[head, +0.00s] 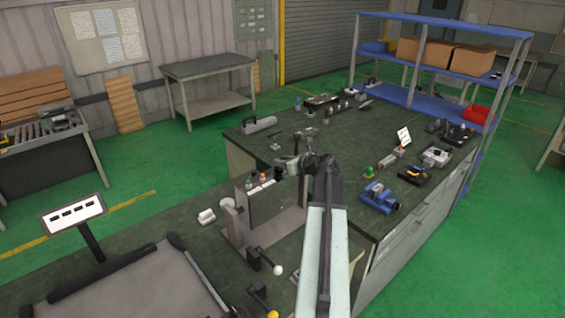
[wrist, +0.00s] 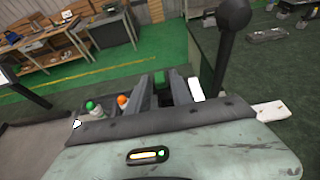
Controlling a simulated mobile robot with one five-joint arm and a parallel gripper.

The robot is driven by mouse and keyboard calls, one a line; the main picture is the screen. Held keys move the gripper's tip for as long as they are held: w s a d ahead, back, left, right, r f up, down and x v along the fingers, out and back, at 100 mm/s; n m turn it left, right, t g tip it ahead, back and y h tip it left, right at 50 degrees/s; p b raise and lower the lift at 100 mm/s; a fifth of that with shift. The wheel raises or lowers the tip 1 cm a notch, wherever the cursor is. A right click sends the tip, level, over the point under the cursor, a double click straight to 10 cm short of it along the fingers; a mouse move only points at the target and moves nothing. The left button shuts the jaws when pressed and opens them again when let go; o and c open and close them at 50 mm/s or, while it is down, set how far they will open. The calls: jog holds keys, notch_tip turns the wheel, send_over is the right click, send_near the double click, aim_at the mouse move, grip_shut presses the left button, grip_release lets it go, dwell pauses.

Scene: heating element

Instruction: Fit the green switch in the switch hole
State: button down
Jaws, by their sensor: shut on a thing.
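The green switch (wrist: 160,79) shows in the wrist view between the dark fingers of my gripper (wrist: 163,92), which is shut on it. Its lower part is hidden by the fingers and the panel edge. In the head view my gripper (head: 288,166) is above the right end of the upright grey panel (head: 266,208), and the switch is too small to make out. The switch hole is not visible. A green-topped fitting (wrist: 90,106) and an orange-topped fitting (wrist: 122,101) stand along the panel's top, left of my gripper in the wrist view.
A black ball-ended lever (wrist: 233,18) rises right of my gripper in the wrist view. A white block (wrist: 196,88) stands close beside the right finger. The green-topped bench (head: 345,140) holds several tools and parts. A white-ended lever (head: 277,270) stands in front of the panel.

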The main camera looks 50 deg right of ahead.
aim_at(282, 174)
jog(key=shift+f+b, duration=1.75)
jog(key=c, duration=1.1)
grip_release()
jog(key=p+v, duration=0.3)
jog(key=v, duration=0.4)
jog(key=shift+s+a+r, duration=0.1)
jog(key=shift+s+r, duration=0.1)
jog(key=shift+s, duration=0.15)
